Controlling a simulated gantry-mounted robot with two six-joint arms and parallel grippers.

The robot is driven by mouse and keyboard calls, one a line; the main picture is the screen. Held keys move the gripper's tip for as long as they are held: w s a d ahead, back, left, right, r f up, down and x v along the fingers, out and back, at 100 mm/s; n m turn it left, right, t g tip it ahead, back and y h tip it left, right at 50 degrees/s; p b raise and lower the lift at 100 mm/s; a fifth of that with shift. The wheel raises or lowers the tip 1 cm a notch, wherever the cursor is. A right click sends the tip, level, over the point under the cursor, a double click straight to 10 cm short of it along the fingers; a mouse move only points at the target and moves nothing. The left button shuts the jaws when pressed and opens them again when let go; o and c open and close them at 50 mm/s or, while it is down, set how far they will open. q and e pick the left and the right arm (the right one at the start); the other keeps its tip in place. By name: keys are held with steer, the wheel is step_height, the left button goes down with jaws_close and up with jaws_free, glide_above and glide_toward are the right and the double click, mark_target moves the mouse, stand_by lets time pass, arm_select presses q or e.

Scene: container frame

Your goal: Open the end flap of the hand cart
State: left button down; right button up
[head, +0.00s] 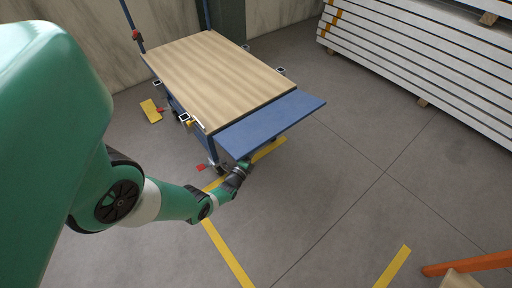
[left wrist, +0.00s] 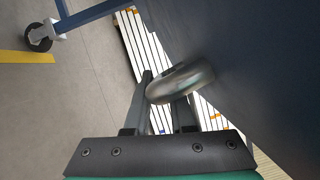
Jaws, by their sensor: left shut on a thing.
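The hand cart (head: 205,75) has a wood-look deck and a blue frame. Its blue end flap (head: 272,124) sticks out from the deck's near right end, roughly level with the deck or a little tilted. My left gripper (head: 244,164) is at the flap's near edge, partly hidden under it. In the left wrist view, the left gripper's fingers (left wrist: 163,98) are shut on a rounded grey metal handle (left wrist: 183,82) beside the dark blue flap surface (left wrist: 250,60). My right gripper is in neither view.
A stack of white panels (head: 430,55) on wooden blocks stands at the right. Yellow tape lines (head: 228,252) mark the grey floor. An orange bar (head: 470,264) lies at the lower right. A caster wheel (left wrist: 40,36) shows in the left wrist view. Floor right of the flap is clear.

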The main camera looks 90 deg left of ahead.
arm_select(q)
steer(key=c, duration=0.8)
jaws_free()
steer(key=shift+a+r, duration=0.1)
steer(key=shift+r, duration=0.05)
steer(key=shift+o, duration=0.2)
steer(key=shift+s+d, duration=0.15)
steer(key=shift+d, duration=0.15)
steer(key=p+v, duration=0.2)
steer(key=v, duration=0.9)
